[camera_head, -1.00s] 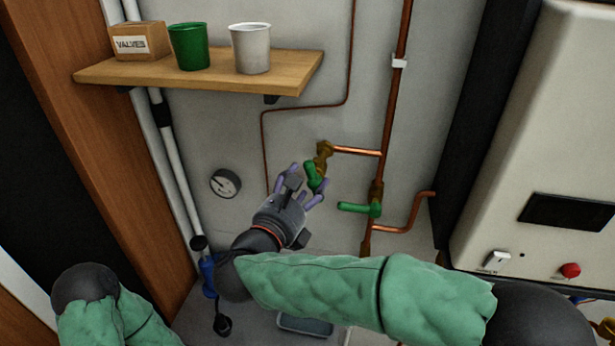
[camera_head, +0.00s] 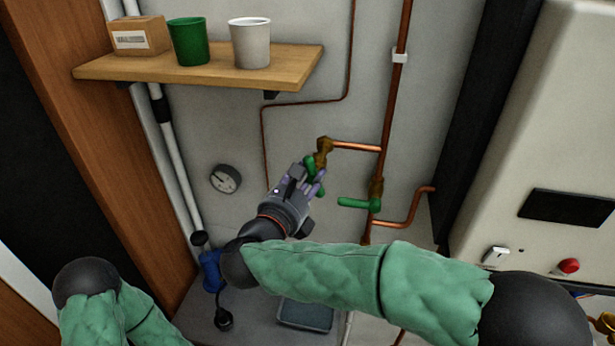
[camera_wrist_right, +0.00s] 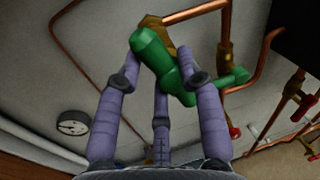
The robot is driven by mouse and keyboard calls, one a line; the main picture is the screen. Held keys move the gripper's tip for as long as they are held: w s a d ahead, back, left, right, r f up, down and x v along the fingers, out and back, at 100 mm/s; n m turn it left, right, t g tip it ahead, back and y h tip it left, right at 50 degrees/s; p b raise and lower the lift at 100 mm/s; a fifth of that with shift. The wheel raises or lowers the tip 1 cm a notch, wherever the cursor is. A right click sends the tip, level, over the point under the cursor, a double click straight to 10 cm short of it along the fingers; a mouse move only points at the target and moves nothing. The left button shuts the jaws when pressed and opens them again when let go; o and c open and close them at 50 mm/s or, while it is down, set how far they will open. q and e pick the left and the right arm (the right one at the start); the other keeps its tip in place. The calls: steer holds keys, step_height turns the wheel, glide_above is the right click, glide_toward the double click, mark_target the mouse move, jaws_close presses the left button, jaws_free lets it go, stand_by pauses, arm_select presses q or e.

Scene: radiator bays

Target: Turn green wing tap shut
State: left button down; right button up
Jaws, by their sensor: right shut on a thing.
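The green wing tap (camera_head: 310,161) sits on a brass valve body (camera_head: 324,146) at the end of a short copper branch. My right gripper (camera_head: 315,177) reaches up from below and is shut on this tap. In the right wrist view the tap (camera_wrist_right: 153,58) lies between the purple fingers (camera_wrist_right: 160,85), which partly cover it. The exact angle of the wings is hard to read in the head view. My left gripper is not in view; only part of the left arm shows at the lower left.
A second green handle (camera_head: 358,203) sits close by on the right on the copper riser (camera_head: 396,90). A wooden shelf (camera_head: 200,75) with cups and a box hangs above. A gauge (camera_head: 225,179) is on the wall to the left. A white boiler (camera_head: 565,130) stands at the right.

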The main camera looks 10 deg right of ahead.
steer(key=n+b, duration=0.2)
steer(key=f+n+b, duration=0.1)
steer(key=n+b, duration=0.1)
steer(key=b, duration=0.1)
steer(key=shift+a+n+t+h, duration=0.1)
steer(key=shift+n+t+h, duration=0.2)
steer(key=shift+t, duration=0.1)
steer(key=shift+f+n+b, duration=0.1)
steer(key=shift+n+b, duration=0.75)
steer(key=shift+n, duration=0.15)
steer(key=n+t+b, duration=0.1)
steer(key=n+b, duration=0.1)
steer(key=n, duration=0.2)
steer(key=shift+f+y, duration=0.15)
steer(key=shift+y, duration=0.25)
steer(key=n, duration=0.2)
steer(key=n+t+y+b, duration=0.1)
steer(key=n, duration=0.2)
steer(key=shift+f+n, duration=0.2)
steer(key=shift+n, duration=0.1)
steer(key=o, duration=1.2)
steer(key=shift+o, duration=0.2)
